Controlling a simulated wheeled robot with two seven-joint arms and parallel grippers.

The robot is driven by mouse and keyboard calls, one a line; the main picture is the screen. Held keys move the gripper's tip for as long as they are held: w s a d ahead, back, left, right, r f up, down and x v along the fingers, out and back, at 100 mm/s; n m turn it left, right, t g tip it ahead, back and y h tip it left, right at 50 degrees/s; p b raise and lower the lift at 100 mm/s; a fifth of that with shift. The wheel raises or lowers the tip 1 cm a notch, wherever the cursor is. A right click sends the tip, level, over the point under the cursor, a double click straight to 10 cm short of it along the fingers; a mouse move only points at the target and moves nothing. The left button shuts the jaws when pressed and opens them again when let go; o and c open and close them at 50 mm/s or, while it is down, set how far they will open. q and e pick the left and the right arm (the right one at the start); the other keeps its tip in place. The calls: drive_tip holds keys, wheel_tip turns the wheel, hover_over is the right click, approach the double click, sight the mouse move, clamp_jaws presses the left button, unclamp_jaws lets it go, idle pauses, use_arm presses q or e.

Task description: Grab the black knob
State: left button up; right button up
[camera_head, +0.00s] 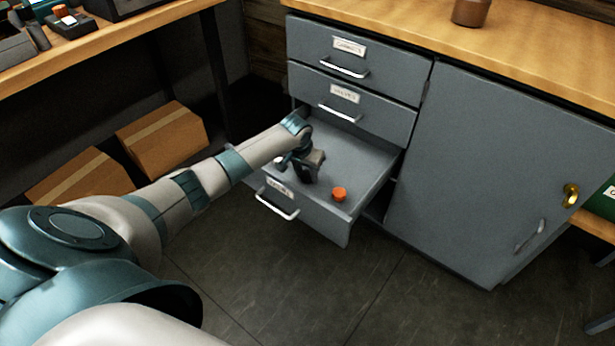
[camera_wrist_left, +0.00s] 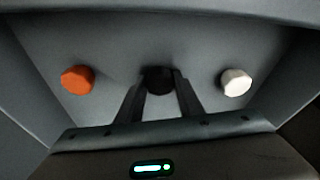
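The black knob (camera_wrist_left: 158,80) stands on the drawer floor, between an orange knob (camera_wrist_left: 78,80) on the left and a white knob (camera_wrist_left: 236,82) on the right in the left wrist view. My left gripper (camera_wrist_left: 160,86) points at the black knob with its two fingers apart, one on each side of it. I cannot tell whether the fingers touch it. In the head view my left gripper (camera_head: 304,174) reaches down into the open drawer and mostly hides the black knob. The orange knob (camera_head: 339,194) and part of the white knob (camera_head: 279,161) show there. My right gripper is out of view.
The open bottom drawer (camera_head: 312,213) has low walls around the gripper. Two shut drawers (camera_head: 385,116) stand above it, and a cabinet door (camera_head: 480,170) is to the right. Cardboard boxes (camera_head: 165,138) lie under the left bench. The floor in front is clear.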

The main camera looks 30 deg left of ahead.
sight(307, 174)
use_arm(q)
drive_tip(key=shift+c, duration=0.5)
drive_tip(key=shift+r, duration=0.45)
wheel_tip(307, 174, up, 3)
drive_tip(key=shift+r+p, duration=0.2)
drive_tip(key=shift+p, duration=0.45)
drive_tip(key=w+d+r, duration=0.2)
drive_tip(key=d+r, duration=0.1)
drive_tip(key=d, duration=0.2)
drive_tip(key=w+d+r+p, duration=0.1)
drive_tip(key=w+d+r, duration=0.2)
drive_tip(key=d, duration=0.2)
drive_tip(key=shift+d+r, duration=0.3)
drive_tip(key=shift+r, duration=0.1)
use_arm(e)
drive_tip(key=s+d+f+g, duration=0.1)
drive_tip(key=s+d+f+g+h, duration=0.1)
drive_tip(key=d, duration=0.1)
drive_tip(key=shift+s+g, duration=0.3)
